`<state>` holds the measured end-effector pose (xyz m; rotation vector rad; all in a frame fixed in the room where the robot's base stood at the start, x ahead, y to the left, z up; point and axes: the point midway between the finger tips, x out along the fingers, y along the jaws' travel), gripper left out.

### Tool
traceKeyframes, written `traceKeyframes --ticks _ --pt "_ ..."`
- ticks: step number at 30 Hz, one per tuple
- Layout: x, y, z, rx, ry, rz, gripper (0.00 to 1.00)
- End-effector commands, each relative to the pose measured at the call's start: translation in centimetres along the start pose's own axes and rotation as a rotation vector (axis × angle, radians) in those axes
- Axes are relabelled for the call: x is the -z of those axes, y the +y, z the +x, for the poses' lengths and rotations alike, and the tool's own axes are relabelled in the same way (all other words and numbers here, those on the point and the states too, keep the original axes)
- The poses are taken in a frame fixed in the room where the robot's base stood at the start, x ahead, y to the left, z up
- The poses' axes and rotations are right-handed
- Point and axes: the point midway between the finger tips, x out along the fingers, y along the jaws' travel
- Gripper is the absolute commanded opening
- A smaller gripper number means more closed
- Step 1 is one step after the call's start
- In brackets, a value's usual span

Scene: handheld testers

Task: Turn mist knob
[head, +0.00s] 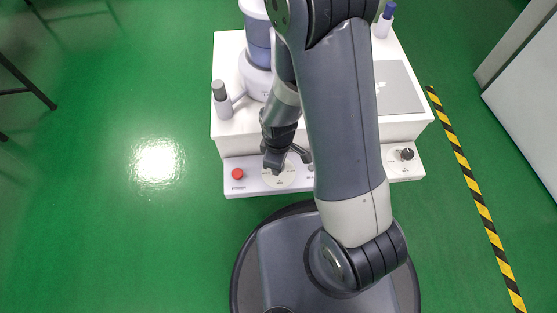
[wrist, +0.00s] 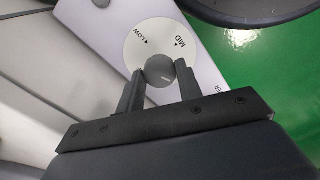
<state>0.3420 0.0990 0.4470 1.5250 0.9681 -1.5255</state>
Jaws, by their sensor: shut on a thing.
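In the head view my gripper (head: 275,162) reaches down to the white control panel (head: 245,187), over the pale round dial (head: 285,181). The knob itself is hidden there by my gripper. Part of the dial's scale is hidden by the fingers.
A red power button (head: 237,174) is on the panel's left, and a black knob (head: 407,154) on its right. A white machine (head: 228,60) with a blue-grey tank and capped bottles stands behind. My arm covers the panel's middle. Striped tape (head: 465,165) marks the green floor.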

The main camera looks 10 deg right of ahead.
Motion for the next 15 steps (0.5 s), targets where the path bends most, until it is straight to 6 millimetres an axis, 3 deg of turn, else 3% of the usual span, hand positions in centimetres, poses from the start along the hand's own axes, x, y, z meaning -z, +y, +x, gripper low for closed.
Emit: traceKeyframes --ticks 15 --pt "0.02 0.02 -0.02 0.0 0.001 0.336 0.11"
